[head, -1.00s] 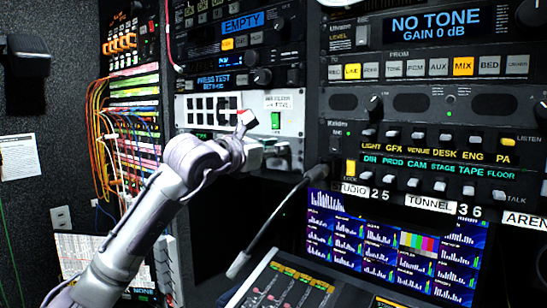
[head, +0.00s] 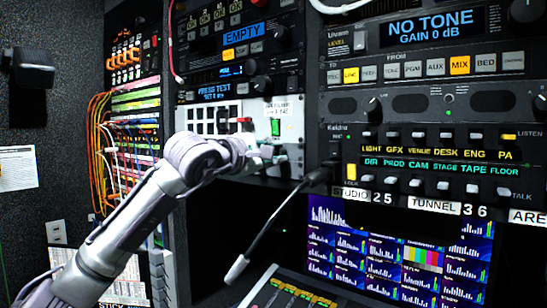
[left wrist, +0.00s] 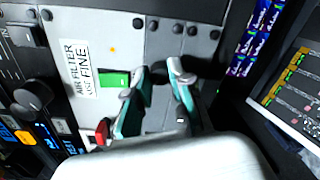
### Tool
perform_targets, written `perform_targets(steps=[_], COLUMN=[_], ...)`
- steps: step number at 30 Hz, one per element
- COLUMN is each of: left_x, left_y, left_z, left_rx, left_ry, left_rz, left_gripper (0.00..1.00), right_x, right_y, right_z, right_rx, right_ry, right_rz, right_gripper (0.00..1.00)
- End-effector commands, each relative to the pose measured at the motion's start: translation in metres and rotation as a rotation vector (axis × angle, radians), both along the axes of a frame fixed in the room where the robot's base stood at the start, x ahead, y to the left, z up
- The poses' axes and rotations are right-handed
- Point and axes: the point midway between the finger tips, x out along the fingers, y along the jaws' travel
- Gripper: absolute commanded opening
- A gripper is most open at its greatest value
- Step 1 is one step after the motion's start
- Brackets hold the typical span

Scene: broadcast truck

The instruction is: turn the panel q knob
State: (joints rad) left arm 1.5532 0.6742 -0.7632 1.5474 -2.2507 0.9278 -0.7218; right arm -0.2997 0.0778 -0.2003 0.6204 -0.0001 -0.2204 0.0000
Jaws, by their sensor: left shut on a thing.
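My left gripper (head: 266,156) reaches the lower part of the light grey panel (head: 292,112), just below its green switch (head: 275,127). In the left wrist view the two teal and grey fingers (left wrist: 165,72) are at the panel face, right of the green switch (left wrist: 114,79). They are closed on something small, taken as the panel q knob. The knob is mostly hidden by the fingers and I cannot read a letter q. A label reading AIR FILTER LAST FINE (left wrist: 85,68) is beside the switch. My right gripper is not in view.
A red control (left wrist: 103,131) is close to the gripper. A gooseneck microphone (head: 268,228) slants in front of the rack. A monitor (head: 345,262) is at the lower right. Coloured patch cables (head: 97,150) hang at the left. A black knob (left wrist: 33,94) is at the wrist view's left.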

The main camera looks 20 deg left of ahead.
Motion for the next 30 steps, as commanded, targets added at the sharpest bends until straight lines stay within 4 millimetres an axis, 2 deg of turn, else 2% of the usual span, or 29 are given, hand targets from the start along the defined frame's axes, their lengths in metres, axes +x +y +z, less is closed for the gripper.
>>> perform_targets(steps=[18, 30], left_x=[-0.0002, -0.0002], left_y=[-0.0001, 0.0002], left_z=[0.0003, 0.0000], left_rx=[0.549, 0.829], left_ry=[-0.200, -0.302], left_rz=[0.001, 0.001], left_gripper=[0.00, 0.00], right_x=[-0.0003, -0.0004], right_y=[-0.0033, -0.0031], right_z=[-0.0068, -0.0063], right_rx=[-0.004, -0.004], right_ry=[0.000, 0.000], right_rz=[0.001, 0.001], right_gripper=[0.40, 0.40])
